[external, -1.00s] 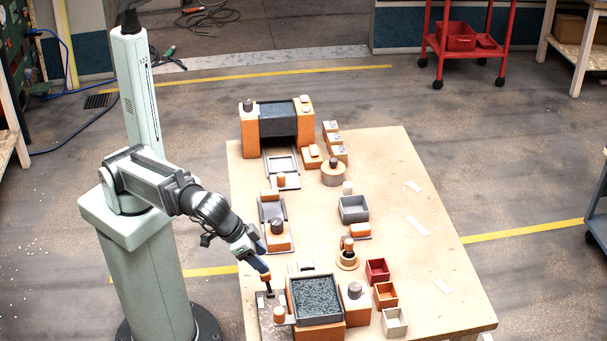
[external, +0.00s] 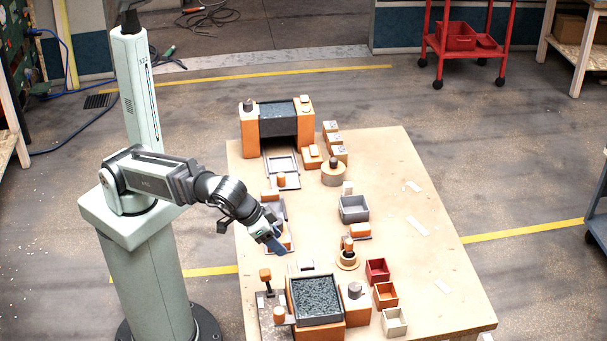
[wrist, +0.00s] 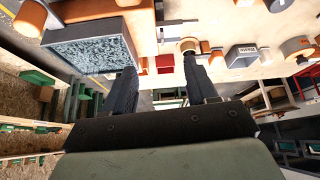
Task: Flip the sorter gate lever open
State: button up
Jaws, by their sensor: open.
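The lever, with an orange knob (external: 265,274) on a dark stem, stands nearly upright on a grey plate (external: 272,318) at the near left corner of the table. I take this to be the sorter gate lever. My gripper (external: 277,247) is open and empty, above and behind the lever in the external view, apart from it. In the wrist view my two dark fingers (wrist: 160,78) are spread with nothing between them.
A speckled-topped box (external: 317,297) stands right of the lever, also in the wrist view (wrist: 92,58). The table's right side is mostly clear.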

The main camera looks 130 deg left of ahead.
jog(key=w+r+h, duration=0.2)
jog(key=w, duration=0.1)
jog(key=m+g+h, duration=0.1)
jog(key=g+h, duration=0.1)
jog(key=g, duration=0.2)
send_over(264, 275)
jog(key=shift+s+f, duration=0.1)
jog(key=shift+f, duration=0.6)
notch_tip(264, 275, down, 12)
jog(key=shift+f, duration=0.15)
jog(key=shift+c, duration=0.4)
grip_shut()
